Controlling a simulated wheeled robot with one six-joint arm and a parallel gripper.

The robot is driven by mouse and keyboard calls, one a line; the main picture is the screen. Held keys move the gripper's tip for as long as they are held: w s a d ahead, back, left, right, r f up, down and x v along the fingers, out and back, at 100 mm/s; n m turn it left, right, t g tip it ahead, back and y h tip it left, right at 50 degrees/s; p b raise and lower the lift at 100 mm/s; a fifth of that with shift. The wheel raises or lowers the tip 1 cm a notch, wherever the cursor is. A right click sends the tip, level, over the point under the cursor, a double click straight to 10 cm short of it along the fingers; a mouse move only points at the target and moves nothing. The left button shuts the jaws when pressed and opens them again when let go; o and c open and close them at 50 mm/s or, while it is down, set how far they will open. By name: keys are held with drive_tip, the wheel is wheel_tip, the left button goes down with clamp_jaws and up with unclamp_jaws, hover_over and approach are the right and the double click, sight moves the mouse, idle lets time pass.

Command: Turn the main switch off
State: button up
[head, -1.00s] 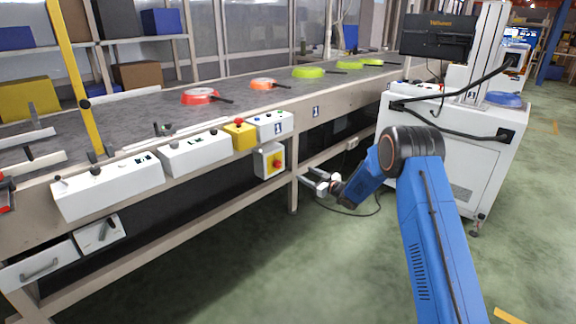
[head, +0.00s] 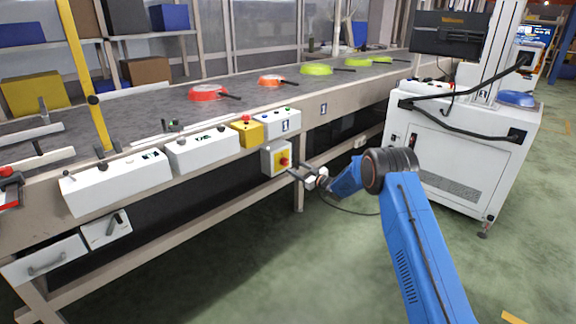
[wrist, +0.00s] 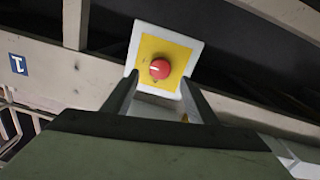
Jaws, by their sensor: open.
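The main switch is a red rotary knob (head: 284,161) on a yellow plate, on a white box (head: 268,162) under the conveyor's front edge. In the wrist view the red knob (wrist: 159,69) faces me on its yellow plate (wrist: 174,53), with a pale mark running roughly sideways. My gripper (head: 296,174) is right beside the box in the head view, to the right of the knob. In the wrist view my gripper (wrist: 160,80) is open, with one finger on each side of the knob. Nothing is held. I cannot tell whether the fingers touch it.
A yellow box with a red button (head: 247,131) and white control boxes (head: 202,151) line the conveyor edge above. A panel with a black handle (head: 108,230) hangs at lower left. Pans (head: 207,93) lie on the belt. A white cabinet (head: 450,160) stands right. The floor in front is clear.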

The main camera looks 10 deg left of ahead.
sight(286, 163)
drive_tip(key=x, duration=0.6)
drive_tip(key=shift+w+a, duration=0.15)
drive_tip(key=shift+c, duration=0.4)
drive_tip(key=c, duration=1)
